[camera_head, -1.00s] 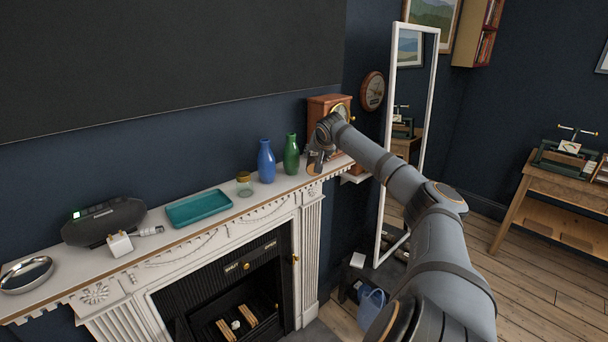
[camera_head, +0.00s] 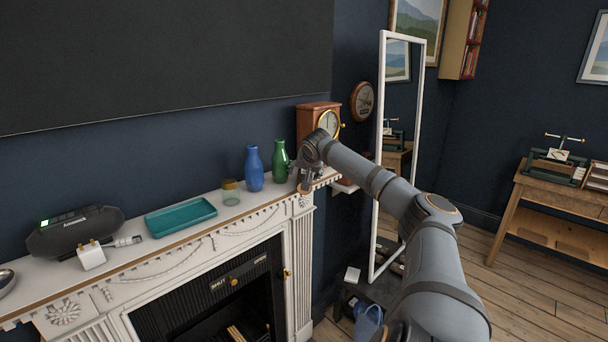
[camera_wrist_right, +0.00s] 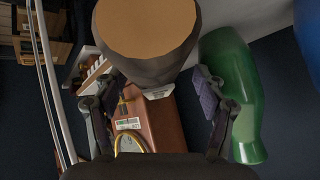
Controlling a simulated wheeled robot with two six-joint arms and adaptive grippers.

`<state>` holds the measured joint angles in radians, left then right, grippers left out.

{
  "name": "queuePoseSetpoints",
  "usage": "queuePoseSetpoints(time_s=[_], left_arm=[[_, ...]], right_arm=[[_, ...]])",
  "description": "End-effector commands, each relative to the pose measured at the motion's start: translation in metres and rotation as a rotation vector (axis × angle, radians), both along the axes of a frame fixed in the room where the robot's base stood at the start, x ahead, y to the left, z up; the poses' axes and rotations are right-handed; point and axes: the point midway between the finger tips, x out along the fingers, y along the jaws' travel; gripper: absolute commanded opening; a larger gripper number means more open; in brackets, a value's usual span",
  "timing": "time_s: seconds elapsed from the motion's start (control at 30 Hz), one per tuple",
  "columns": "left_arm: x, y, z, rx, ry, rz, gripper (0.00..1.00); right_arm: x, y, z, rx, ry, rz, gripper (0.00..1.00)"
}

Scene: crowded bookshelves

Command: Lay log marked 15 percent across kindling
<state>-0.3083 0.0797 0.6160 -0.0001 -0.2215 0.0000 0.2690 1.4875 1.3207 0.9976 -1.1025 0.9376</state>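My right gripper (camera_head: 305,182) is at the right end of the mantel (camera_head: 170,258), in front of the wooden clock. In the right wrist view it is open (camera_wrist_right: 158,98), its two pads apart. A dark, rounded piece with a flat tan end (camera_wrist_right: 148,25) and a small white label is between and beyond the fingers. It may be the log, but I cannot read the label, and no gap-free grip shows. Pale kindling sticks (camera_head: 236,333) lie in the black fireplace, partly cut off by the lower edge. My left gripper is out of view.
The green vase (camera_head: 280,160) stands close beside the right gripper and the blue vase (camera_head: 254,168) stands left of it. A small jar (camera_head: 231,192), teal tray (camera_head: 180,217) and black radio (camera_head: 75,232) line the mantel. The wooden clock (camera_head: 312,122) is just behind.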

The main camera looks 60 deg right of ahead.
Motion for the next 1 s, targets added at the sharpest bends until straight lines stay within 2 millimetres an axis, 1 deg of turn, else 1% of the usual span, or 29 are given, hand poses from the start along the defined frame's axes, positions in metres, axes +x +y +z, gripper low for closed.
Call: queuePoseSetpoints(time_s=[0.17, 0.27, 0.37, 0.5, 0.57, 0.6, 0.7, 0.73, 0.83, 0.9, 1.0], left_arm=[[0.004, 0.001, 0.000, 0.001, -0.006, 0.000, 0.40], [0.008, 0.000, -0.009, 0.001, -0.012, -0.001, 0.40], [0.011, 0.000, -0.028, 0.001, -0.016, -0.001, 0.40], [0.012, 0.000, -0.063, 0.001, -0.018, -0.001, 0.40], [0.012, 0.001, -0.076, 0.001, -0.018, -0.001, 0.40], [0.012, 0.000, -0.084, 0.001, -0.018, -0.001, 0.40], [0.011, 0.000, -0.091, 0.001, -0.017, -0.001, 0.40], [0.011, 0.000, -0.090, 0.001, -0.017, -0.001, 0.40], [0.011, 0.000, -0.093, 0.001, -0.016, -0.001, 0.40], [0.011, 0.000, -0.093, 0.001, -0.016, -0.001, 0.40], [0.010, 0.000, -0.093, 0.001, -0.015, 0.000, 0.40]], right_arm=[[0.000, 0.000, 0.000, -0.001, -0.001, 0.000, 0.71], [-0.002, 0.000, -0.001, -0.003, -0.001, 0.000, 0.71], [-0.006, 0.003, 0.000, -0.006, -0.002, -0.001, 0.71], [-0.014, 0.012, 0.006, -0.010, 0.001, 0.000, 0.71], [-0.020, 0.022, 0.019, -0.002, -0.012, 0.003, 0.71], [-0.026, 0.027, 0.025, -0.001, -0.011, 0.002, 0.71], [-0.040, 0.040, 0.048, -0.003, -0.008, 0.002, 0.71], [-0.043, 0.043, 0.055, -0.003, -0.007, 0.001, 0.71], [-0.053, 0.053, 0.069, -0.003, -0.004, 0.001, 0.71], [-0.058, 0.057, 0.076, -0.002, -0.003, 0.001, 0.71], [-0.061, 0.061, 0.081, -0.002, -0.001, 0.001, 0.71]])
